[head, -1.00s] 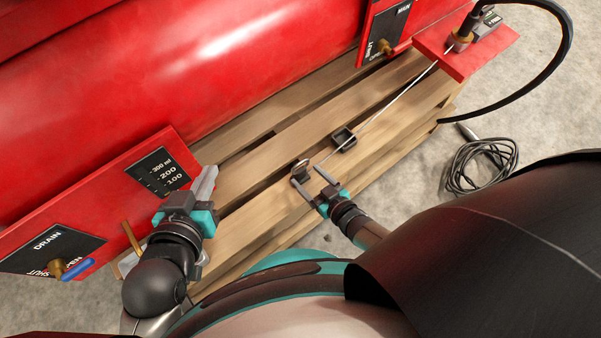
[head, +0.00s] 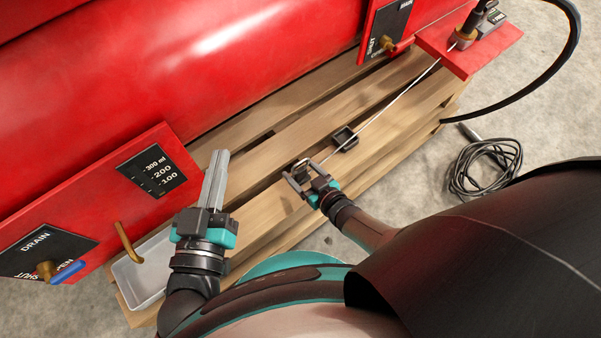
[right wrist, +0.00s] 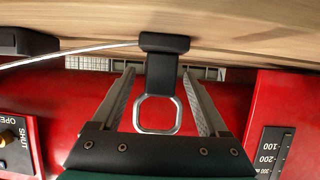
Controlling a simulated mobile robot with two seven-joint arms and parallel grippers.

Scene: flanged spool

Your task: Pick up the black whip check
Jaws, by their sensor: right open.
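The black whip check (head: 303,165) lies at the pallet's near edge in the head view, with a thin pale cable (head: 392,99) running from it up to the right. In the right wrist view its black end (right wrist: 162,72) hangs between my fingers, with a pale angular ring below it. My right gripper (head: 298,173) is open, one finger on each side of this end, with gaps visible in the right wrist view (right wrist: 158,78). My left gripper (head: 217,156) is near the red panel at left, its fingers together and empty.
A second black block (head: 344,138) sits along the cable on the wooden pallet (head: 270,212). The red tank (head: 200,70) stands behind. A pale tray (head: 142,274) and a brass drain pipe (head: 128,243) are left of my left arm. A coiled cable (head: 484,168) lies on the floor.

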